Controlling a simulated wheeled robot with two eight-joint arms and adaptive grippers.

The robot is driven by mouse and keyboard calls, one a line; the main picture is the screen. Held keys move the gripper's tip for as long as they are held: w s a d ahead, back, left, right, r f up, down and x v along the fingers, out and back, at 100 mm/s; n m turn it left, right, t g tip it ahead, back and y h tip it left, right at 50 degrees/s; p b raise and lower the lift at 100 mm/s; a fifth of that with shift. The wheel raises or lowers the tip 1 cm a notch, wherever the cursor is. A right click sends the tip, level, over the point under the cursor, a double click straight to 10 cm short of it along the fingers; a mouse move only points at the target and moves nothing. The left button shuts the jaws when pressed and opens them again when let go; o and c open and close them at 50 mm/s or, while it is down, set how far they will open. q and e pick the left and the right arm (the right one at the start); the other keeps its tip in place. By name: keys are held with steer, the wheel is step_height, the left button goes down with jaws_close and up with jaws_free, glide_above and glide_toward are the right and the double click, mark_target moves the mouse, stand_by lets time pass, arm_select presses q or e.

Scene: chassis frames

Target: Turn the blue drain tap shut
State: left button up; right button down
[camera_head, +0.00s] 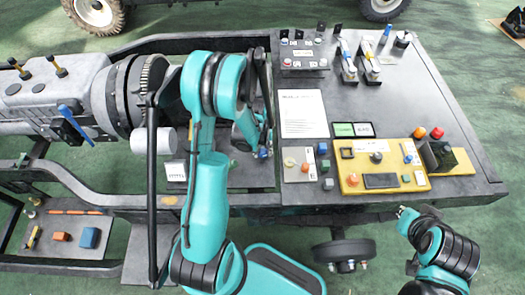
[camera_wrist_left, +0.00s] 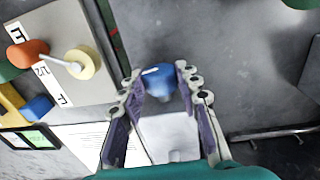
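The blue tap (camera_wrist_left: 158,80) is a round blue knob with a white mark on top. In the left wrist view it lies between the two fingertips of my left gripper (camera_wrist_left: 157,73). The fingers are spread about as wide as the tap; whether the pads touch it I cannot tell. In the head view the tap (camera_head: 263,153) is a small blue spot beside my left gripper (camera_head: 255,135), partly hidden by the arm. My right gripper (camera_head: 403,213) is at the lower right in the head view, apart from the bench; its finger opening is unclear.
A pale panel (camera_head: 300,178) with coloured knobs lies just right of the tap. A yellow control box (camera_head: 350,183) and a white sheet (camera_head: 302,112) are further right. A large grey gearbox (camera_head: 55,92) is at the left. The grey bench surface (camera_head: 425,88) is partly bare.

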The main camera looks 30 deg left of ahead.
arm_select(q)
steer(key=shift+w+d+f+g+y+b, duration=0.15)
steer(key=shift+d+f+g+y+b, duration=0.1)
steer(key=shift+g+y+b, duration=0.5)
steer(key=shift+y+b, duration=0.35)
steer(key=shift+y, duration=0.1)
steer(key=shift+r+g+y, duration=0.15)
steer(key=shift+g+y, duration=0.1)
steer(key=shift+y, duration=0.25)
steer(key=o, duration=1.2)
steer(key=shift+c, duration=0.2)
steer(key=shift+r, duration=0.15)
steer(key=v, duration=1.2)
